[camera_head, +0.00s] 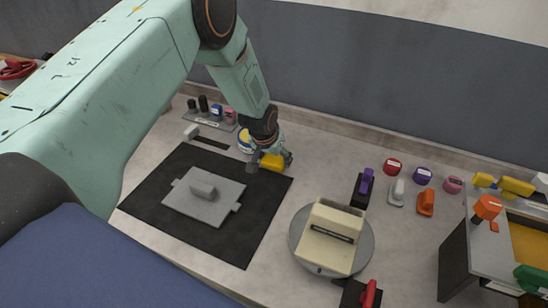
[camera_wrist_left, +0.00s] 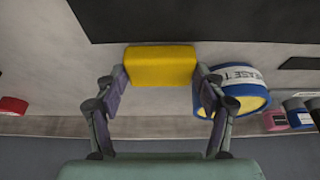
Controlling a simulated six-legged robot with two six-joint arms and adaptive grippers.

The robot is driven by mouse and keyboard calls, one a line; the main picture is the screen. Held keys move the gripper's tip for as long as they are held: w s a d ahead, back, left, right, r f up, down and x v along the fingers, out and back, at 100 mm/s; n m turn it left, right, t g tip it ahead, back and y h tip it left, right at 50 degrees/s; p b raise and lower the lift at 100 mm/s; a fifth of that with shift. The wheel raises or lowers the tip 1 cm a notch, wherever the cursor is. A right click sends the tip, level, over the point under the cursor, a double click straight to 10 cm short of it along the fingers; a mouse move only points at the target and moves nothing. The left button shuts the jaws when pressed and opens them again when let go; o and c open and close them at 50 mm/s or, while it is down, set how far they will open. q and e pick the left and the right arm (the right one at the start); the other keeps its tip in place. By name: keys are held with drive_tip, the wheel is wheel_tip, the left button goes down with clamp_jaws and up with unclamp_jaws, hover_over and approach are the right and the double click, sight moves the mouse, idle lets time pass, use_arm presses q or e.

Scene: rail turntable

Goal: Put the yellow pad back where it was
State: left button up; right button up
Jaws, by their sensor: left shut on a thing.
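The yellow pad (camera_head: 271,161) is a small block near the far right corner of the black mat (camera_head: 222,247). My left gripper (camera_head: 268,158) is around it. In the left wrist view the yellow pad (camera_wrist_left: 160,66) sits between the two fingers of my left gripper (camera_wrist_left: 160,75), which is shut on it. I cannot tell whether the pad touches the table. A blue-and-yellow round tin with a white lettered label (camera_wrist_left: 238,88) stands close beside the right-hand finger; in the head view the tin (camera_head: 244,141) is partly hidden by my arm. My right gripper is not in view.
A grey plate with a handle (camera_head: 222,205) lies on the mat. A round turntable (camera_head: 363,253) carries a cream block (camera_head: 330,237). Bare table lies between mat and turntable.

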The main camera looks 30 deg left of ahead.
use_arm(q)
drive_tip(key=shift+w+d+f, duration=0.15)
drive_tip(key=shift+w+f, duration=0.05)
drive_tip(key=shift+w, duration=0.1)
drive_tip(key=o, duration=0.8)
drive_tip(key=shift+w+d, duration=0.1)
drive_tip(key=shift+o, duration=1.1)
drive_tip(key=shift+s+a+r, duration=0.15)
drive_tip(key=shift+s+a, duration=0.05)
drive_tip(key=shift+s, duration=0.1)
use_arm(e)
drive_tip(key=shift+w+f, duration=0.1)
use_arm(q)
drive_tip(key=shift+w, duration=0.1)
